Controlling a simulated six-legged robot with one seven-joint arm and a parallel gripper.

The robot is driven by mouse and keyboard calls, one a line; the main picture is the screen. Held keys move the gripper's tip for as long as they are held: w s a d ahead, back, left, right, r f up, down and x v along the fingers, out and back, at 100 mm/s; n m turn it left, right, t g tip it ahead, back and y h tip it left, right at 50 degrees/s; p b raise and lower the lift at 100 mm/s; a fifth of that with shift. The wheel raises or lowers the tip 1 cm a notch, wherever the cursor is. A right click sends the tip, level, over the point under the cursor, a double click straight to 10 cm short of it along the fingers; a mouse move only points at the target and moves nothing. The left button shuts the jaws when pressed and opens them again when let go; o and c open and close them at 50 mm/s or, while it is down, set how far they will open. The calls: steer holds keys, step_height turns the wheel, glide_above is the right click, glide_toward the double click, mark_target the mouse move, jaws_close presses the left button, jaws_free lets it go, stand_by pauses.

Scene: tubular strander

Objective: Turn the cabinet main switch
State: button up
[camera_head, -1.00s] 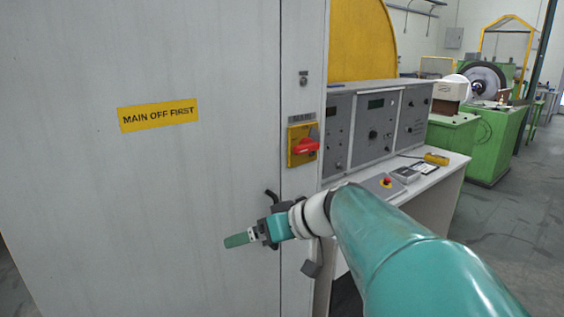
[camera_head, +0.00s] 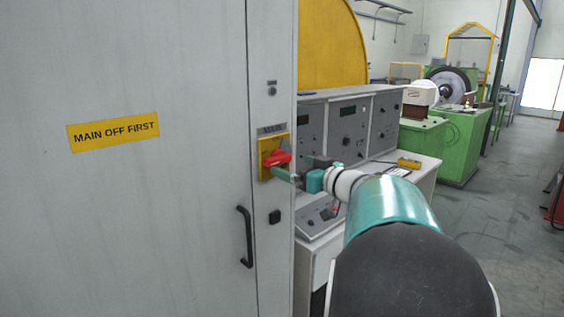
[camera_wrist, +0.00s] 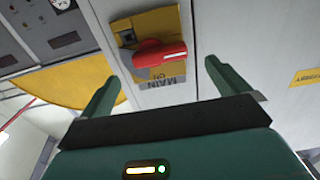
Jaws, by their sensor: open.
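The main switch is a red handle (camera_head: 278,159) on a yellow plate (camera_head: 265,145), on the narrow right strip of the grey cabinet (camera_head: 190,230). In the wrist view the red handle (camera_wrist: 160,55) lies across the yellow plate (camera_wrist: 150,22), with a label reading MAIN and ON beside it. My gripper (camera_head: 284,174) is at the handle's lower right in the head view, with the fingertips close to it. In the wrist view my gripper (camera_wrist: 168,80) is open, one finger to each side, and the handle shows between and beyond the fingertips. Contact cannot be told.
A yellow sign (camera_head: 114,132) reads MAIN OFF FIRST on the cabinet door. A black door handle (camera_head: 245,237) projects below left of the switch. A grey control console (camera_head: 345,125) with a desk stands right of the cabinet. Open floor (camera_head: 480,225) lies farther right.

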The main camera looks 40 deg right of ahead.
mark_target(281, 161)
steer(key=w, duration=0.5)
steer(key=shift+w, duration=0.35)
steer(key=c, duration=1)
